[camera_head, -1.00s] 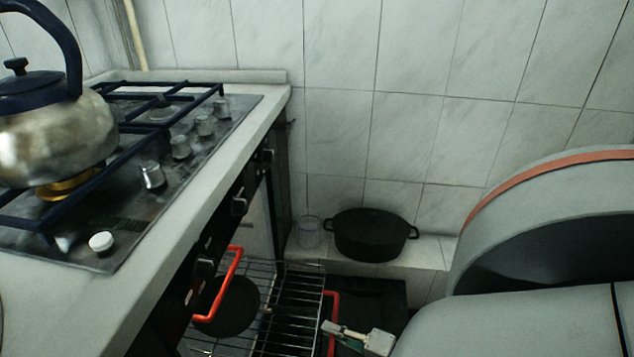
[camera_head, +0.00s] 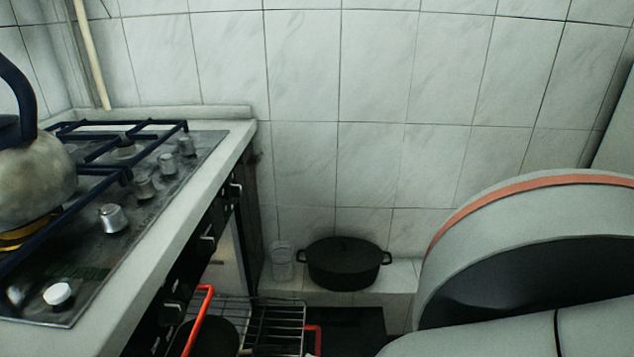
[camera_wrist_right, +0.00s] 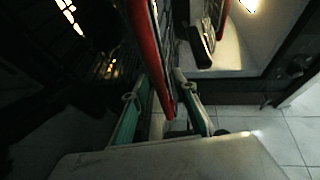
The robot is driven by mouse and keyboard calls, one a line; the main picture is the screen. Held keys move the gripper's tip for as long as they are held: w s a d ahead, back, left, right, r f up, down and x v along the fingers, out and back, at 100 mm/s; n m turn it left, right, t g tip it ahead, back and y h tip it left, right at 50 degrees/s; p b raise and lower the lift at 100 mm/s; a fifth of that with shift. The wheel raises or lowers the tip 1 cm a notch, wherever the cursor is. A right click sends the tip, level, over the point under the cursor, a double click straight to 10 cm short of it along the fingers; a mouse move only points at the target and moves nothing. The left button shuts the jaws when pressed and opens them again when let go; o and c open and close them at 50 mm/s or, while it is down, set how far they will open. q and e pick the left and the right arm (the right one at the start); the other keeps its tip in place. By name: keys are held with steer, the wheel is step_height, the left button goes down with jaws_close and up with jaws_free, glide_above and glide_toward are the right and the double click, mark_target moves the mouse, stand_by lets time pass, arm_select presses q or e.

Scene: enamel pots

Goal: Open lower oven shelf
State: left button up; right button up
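A wire oven shelf (camera_head: 275,318) shows low in the head view, out in front of the stove. A red handle (camera_head: 314,338) is at its right end; another red handle (camera_head: 197,322) stands farther left, beside a dark round pan (camera_head: 215,340). I cannot tell for certain which handle belongs to the lower shelf. My right gripper (camera_wrist_right: 158,92) is in the right wrist view, its two green-sided fingers apart, one on each side of a red bar (camera_wrist_right: 152,55). Gaps show between the bar and the fingers. My left gripper is out of view.
A black pot (camera_head: 344,265) and a clear glass (camera_head: 281,262) stand on a low tiled ledge at the back wall. A kettle (camera_head: 32,180) sits on the stove (camera_head: 110,215) at left. My own arm fills the lower right.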

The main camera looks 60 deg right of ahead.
steer(key=s+r, duration=0.2)
steer(key=s, duration=0.9)
steer(key=shift+s, duration=0.4)
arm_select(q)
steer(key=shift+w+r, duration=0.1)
arm_select(e)
steer(key=shift+a+r, duration=0.1)
steer(key=shift+r, duration=0.05)
